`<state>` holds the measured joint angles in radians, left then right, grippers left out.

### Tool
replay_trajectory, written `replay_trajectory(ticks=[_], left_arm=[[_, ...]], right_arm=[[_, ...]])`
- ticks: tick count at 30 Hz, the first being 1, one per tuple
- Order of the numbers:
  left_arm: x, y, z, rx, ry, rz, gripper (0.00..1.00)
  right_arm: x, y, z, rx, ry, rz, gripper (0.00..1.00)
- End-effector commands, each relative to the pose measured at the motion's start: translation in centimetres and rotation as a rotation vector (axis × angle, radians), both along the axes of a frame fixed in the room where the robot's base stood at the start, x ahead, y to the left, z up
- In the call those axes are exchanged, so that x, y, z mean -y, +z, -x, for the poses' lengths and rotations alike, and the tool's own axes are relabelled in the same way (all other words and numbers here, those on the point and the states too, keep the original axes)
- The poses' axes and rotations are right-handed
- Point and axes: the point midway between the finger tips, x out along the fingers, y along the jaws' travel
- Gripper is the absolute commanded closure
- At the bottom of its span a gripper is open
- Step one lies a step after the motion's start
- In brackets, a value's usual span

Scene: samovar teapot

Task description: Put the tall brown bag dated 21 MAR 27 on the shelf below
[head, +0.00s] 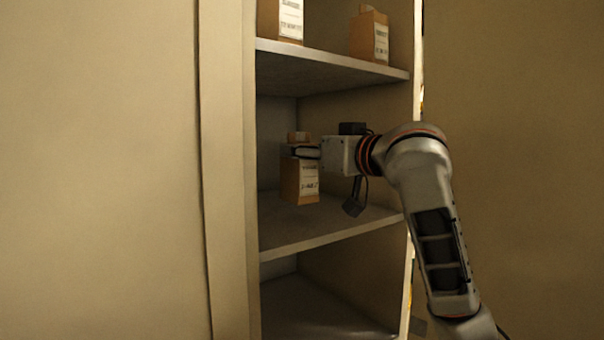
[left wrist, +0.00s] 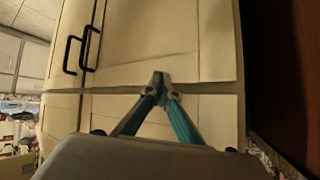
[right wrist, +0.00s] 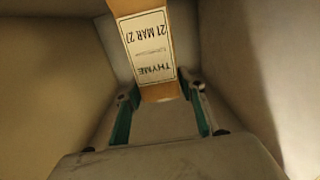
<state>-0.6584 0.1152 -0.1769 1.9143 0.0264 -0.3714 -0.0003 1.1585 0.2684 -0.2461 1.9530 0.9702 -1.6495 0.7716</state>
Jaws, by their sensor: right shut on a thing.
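The tall brown bag (head: 309,184) is upright in the middle compartment of the cabinet, its base at or very near the middle shelf (head: 330,226); I cannot tell if it touches. In the right wrist view the bag (right wrist: 147,45) shows a white label reading THYME and 21 MAR 27, upside down. My right gripper (head: 305,152) comes in from the right and is shut on the bag's upper part; its fingertips (right wrist: 162,91) lie on either side of it. My left gripper (left wrist: 160,80) has its fingertips together, empty, and is outside the head view.
Two other brown labelled bags, one at left (head: 290,20) and one at right (head: 369,36), stand on the upper shelf (head: 330,63). A lower compartment (head: 315,310) looks empty. Cabinet doors with black handles (left wrist: 73,55) face the left wrist.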

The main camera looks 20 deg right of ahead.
Motion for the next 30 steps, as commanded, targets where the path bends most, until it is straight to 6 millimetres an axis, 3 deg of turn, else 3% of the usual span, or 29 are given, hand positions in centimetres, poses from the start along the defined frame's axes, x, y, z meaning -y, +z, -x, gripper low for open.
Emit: replay_trajectory(ticks=[9, 21, 22, 23, 30], left_arm=[[-0.2, 0.1, 0.0, -0.002, 0.003, -0.002, 1.00], [-0.7, 0.1, -0.3, 0.002, -0.001, -0.014, 1.00], [-0.7, 0.1, -0.3, 0.003, -0.002, -0.014, 1.00], [-0.8, 0.1, -0.3, 0.003, -0.003, -0.015, 1.00], [-0.8, 0.1, -0.3, 0.003, -0.003, -0.015, 1.00]], right_arm=[[0.0, -3.9, 0.0, -0.002, 0.001, -0.002, 0.85], [0.0, -4.3, 0.0, 0.000, 0.000, -0.001, 0.85], [0.0, -4.3, 0.0, -0.001, 0.000, 0.000, 0.53], [0.0, -4.3, 0.0, -0.001, 0.000, 0.000, 0.45], [0.0, -4.3, 0.0, -0.001, 0.000, 0.000, 0.44]])
